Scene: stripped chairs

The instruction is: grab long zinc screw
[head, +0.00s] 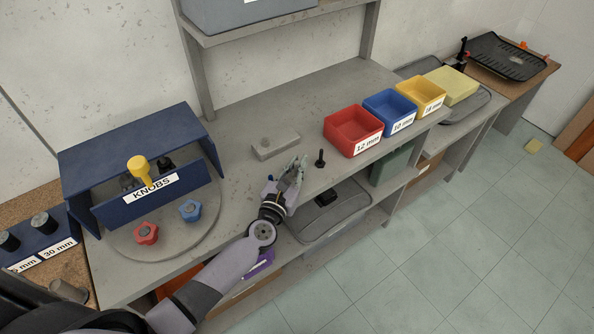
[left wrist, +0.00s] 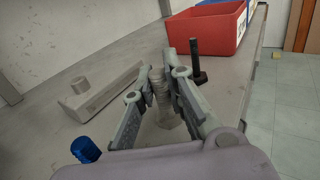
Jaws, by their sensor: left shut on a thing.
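My left gripper (head: 298,167) is low over the front part of the grey bench, left of a black screw. In the left wrist view its two fingers (left wrist: 170,88) are closed around a grey, threaded zinc screw (left wrist: 163,100). The screw looks roughly upright between the fingers, and the fingers hide part of it. I cannot tell whether its lower end touches the bench. In the head view the fingers mostly hide this screw. My right gripper is not in view.
The black screw (head: 320,159) stands upright close by. A grey block (head: 275,146) lies behind the gripper. Red (head: 340,139), blue (head: 392,119) and yellow (head: 421,103) bins line the right. A blue KNOBS box (head: 196,180) stands on a round plate to the left.

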